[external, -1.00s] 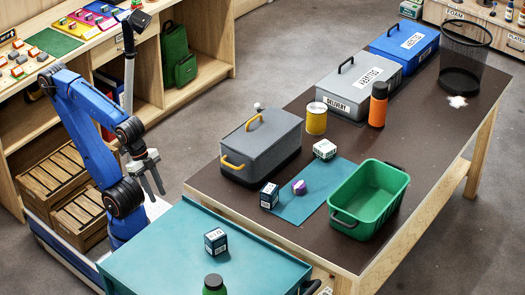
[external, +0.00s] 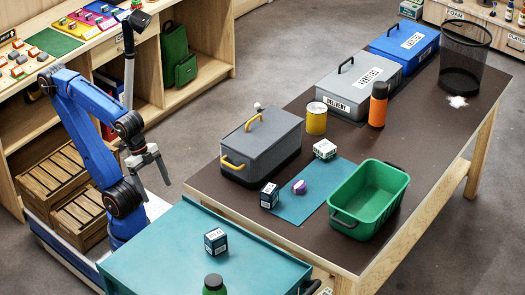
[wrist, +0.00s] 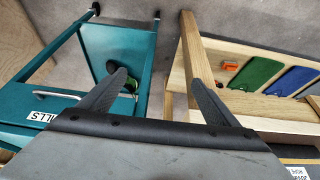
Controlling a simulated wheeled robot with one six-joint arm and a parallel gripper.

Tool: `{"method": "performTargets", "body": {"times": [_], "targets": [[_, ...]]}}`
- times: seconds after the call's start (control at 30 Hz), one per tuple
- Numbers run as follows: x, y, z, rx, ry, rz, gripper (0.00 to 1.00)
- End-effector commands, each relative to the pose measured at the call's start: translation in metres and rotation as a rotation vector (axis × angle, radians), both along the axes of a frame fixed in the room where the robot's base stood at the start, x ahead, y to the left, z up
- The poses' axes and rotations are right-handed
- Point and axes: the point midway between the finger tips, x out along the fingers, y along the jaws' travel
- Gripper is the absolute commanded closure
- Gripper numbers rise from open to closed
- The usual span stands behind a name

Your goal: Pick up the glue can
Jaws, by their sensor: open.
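A yellow can (external: 316,118) with a pale lid stands upright on the dark tabletop, behind the grey box with yellow handles; no label on it can be read, so I cannot confirm it is the glue can. My gripper (external: 155,172) hangs to the left of the table, well away from the can, with nothing between its fingers. In the wrist view my gripper (wrist: 157,78) has its two dark fingers spread apart over the floor. The can does not show in the wrist view.
A green bin (external: 369,199) is at the front. A teal cart (external: 190,262) stands before the table.

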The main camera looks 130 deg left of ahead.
Motion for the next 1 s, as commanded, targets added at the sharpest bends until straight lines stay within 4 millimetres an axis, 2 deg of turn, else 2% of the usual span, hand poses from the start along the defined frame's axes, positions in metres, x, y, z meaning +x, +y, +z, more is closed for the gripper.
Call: {"method": "performTargets", "body": {"times": [0.2, 0.5, 0.57, 0.77, 1.0], "targets": [[0.001, 0.0, 0.093, 0.0, -0.007, 0.0, 0.16], [0.002, 0.0, 0.21, 0.0, -0.003, 0.001, 0.16], [0.014, 0.006, 0.213, -0.006, 0.011, 0.039, 0.16], [0.053, 0.025, 0.24, -0.024, 0.041, 0.146, 0.16], [0.112, 0.066, 0.274, -0.054, 0.085, 0.312, 0.16]]}}
